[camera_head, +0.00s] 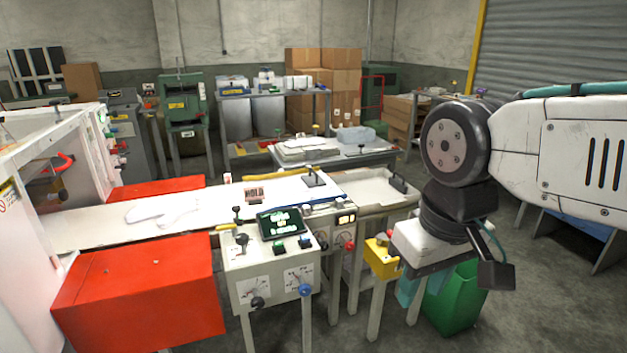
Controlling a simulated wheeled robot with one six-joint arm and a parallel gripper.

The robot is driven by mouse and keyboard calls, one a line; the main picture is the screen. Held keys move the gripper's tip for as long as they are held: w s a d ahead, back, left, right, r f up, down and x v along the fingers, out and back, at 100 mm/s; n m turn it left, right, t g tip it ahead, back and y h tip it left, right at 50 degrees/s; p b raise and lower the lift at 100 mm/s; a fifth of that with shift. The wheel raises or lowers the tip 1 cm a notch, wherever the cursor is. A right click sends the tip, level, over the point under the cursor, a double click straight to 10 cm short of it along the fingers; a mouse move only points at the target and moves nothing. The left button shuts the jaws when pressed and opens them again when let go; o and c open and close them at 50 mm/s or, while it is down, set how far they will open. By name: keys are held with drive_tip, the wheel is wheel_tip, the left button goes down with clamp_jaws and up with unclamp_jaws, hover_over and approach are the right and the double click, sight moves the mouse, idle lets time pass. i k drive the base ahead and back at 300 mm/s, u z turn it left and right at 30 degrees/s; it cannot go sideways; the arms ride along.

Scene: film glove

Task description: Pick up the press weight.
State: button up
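No object is labelled as the press weight. A small dark block with an upright handle (313,179) stands on the right end of the long white work surface (85,231) and could be it. A similar dark handled piece (398,184) sits at the right end of the pale tray beside it. I cannot tell which one is the press weight. My gripper (492,270) hangs at the right, in front of and to the right of both pieces, and touches neither. Its dark end parts show, but their opening is not clear.
A control box with a screen (282,223) and knobs stands in front of the work surface. Red boxes (140,290) flank it at left. A yellow box (382,260) and a green bin (455,298) are near my gripper.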

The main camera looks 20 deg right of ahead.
sight(314, 180)
drive_tip(key=k, duration=0.4)
drive_tip(key=z, duration=0.95)
drive_tip(key=i, duration=1.6)
drive_tip(key=u, duration=0.95)
drive_tip(key=i, duration=0.5)
drive_tip(key=u, duration=0.55)
